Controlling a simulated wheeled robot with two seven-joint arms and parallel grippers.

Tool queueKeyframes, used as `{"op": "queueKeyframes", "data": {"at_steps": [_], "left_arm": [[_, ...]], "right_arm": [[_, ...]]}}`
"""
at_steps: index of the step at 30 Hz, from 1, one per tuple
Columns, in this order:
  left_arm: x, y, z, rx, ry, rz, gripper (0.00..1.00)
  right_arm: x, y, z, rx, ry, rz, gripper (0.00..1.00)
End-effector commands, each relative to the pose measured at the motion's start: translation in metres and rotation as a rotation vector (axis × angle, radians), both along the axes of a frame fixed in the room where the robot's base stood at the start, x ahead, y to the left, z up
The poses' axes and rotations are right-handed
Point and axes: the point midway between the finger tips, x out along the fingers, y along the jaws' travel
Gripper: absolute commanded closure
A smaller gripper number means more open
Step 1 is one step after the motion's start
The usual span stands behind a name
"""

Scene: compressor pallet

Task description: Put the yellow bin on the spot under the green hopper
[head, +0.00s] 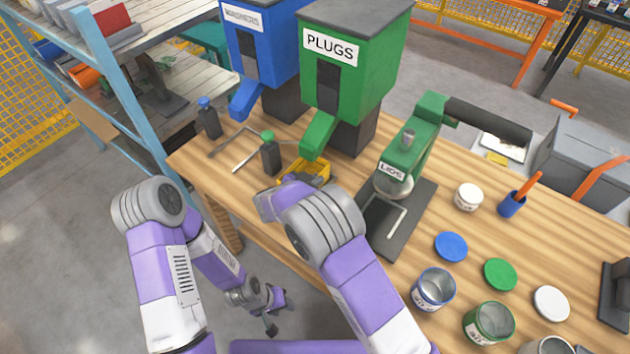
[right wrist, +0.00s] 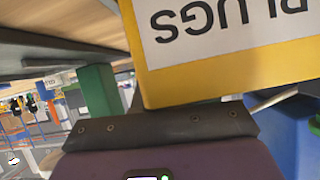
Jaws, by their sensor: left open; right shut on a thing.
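The yellow bin (head: 318,170) is on or just above the wooden bench, right under the spout of the green hopper (head: 350,75) labelled PLUGS. My right gripper (head: 283,190) is shut on the bin; its own wrist hides the fingers and part of the bin in the head view. In the right wrist view the yellow bin (right wrist: 215,75) fills the top, with its white PLUGS label upside down. I cannot tell whether the bin's base touches the bench; the spot beneath is hidden. My left gripper (head: 270,312) is open and empty, low in front of the bench.
The blue hopper (head: 262,45) stands left of the green one. Black bottles (head: 270,155) and thin metal brackets (head: 242,150) are left of the bin. The green lid press (head: 408,155) stands to the right, with cans and lids beyond. A blue shelf (head: 135,110) is at left.

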Motion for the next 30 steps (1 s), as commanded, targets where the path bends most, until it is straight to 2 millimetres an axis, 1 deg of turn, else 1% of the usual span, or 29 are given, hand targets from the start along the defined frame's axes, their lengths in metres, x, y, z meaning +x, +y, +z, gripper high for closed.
{"op": "queueKeyframes", "data": {"at_steps": [2,3,7,8,15,19,23,30], "left_arm": [[0.000,0.000,0.000,0.000,0.000,0.000,0.57],[0.000,0.000,0.000,0.000,0.000,0.000,0.57],[0.000,0.000,0.000,0.000,0.000,0.000,0.57],[0.000,0.000,0.000,0.000,0.000,0.000,0.57],[0.000,0.000,0.000,0.000,0.000,0.000,0.57],[0.000,0.000,0.001,0.000,0.000,0.000,0.57],[0.000,0.000,0.006,0.000,0.000,0.000,0.57],[0.000,0.000,0.017,0.000,0.000,0.000,0.57]], "right_arm": [[0.000,0.000,-0.003,-0.001,0.001,0.000,1.00],[0.000,0.000,-0.003,-0.001,0.001,0.000,0.89],[0.000,0.000,-0.003,0.000,0.000,-0.001,0.69],[0.000,0.000,-0.003,0.000,0.000,-0.001,0.66],[0.000,0.000,-0.003,0.000,0.000,-0.001,0.66],[-0.001,0.001,0.003,0.000,0.000,0.000,0.66],[-0.016,0.012,0.014,0.002,0.001,0.002,0.66],[-0.054,0.039,0.040,0.002,0.001,0.002,0.66]]}}
